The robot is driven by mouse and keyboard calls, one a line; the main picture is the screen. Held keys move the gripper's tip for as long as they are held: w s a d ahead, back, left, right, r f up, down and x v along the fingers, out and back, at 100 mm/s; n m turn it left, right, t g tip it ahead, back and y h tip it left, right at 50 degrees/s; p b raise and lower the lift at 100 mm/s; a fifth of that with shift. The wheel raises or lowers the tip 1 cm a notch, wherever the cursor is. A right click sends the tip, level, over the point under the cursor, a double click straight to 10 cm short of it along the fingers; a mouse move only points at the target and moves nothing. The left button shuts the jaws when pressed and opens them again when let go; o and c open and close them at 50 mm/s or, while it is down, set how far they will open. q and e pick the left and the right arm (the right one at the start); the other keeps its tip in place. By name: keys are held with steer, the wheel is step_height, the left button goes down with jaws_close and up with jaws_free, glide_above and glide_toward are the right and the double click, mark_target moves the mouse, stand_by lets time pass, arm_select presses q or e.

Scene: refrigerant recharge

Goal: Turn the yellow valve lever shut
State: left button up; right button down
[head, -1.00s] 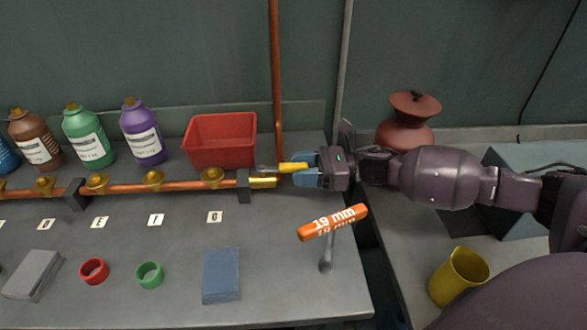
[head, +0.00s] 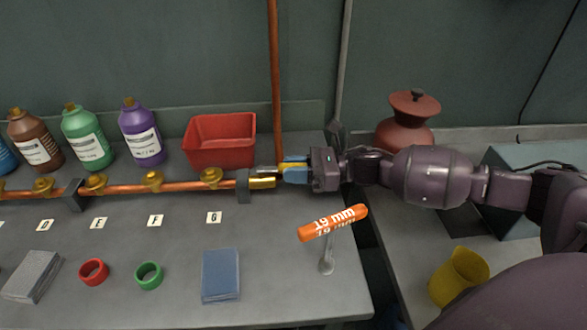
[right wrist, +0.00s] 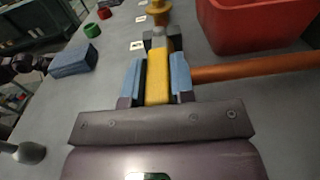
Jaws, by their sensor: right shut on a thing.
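The yellow valve lever (right wrist: 157,77) lies between the blue fingers of my right gripper (right wrist: 157,85) in the right wrist view. The lever points along the copper pipe line. In the head view my right gripper (head: 292,170) is shut on the lever at the right end of the brass valve (head: 262,178), and the fingers hide most of the lever. The valve sits at the end of the horizontal copper pipe (head: 125,186).
A red bin (head: 222,152) stands behind the valve, beside a vertical copper pipe (head: 275,80). An orange 19 mm tool (head: 333,222) is in front of my right gripper. Bottles (head: 142,132) stand at the back left. A blue block (head: 221,275) lies at the front.

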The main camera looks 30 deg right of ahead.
steer(key=shift+s+a+r+m+t+h+p, duration=0.25)
steer(key=shift+s+r+m+t+h+p, duration=0.25)
steer(key=shift+t+p, duration=0.45)
steer(key=shift+a+f+m+t+p, duration=0.1)
steer(key=shift+f+m+t+p, duration=0.15)
steer(key=shift+m+p, duration=0.15)
steer(key=shift+s+a+t+h, duration=0.1)
steer(key=shift+s+t+h, duration=0.05)
steer(key=shift+t+h, duration=0.2)
steer(key=shift+s+a+f+m+t+h+p, duration=0.1)
steer(key=shift+f+m+t+h+p, duration=0.1)
steer(key=shift+m+t+h+p, duration=0.25)
steer(key=c, duration=1)
jaws_free()
steer(key=shift+o, duration=0.2)
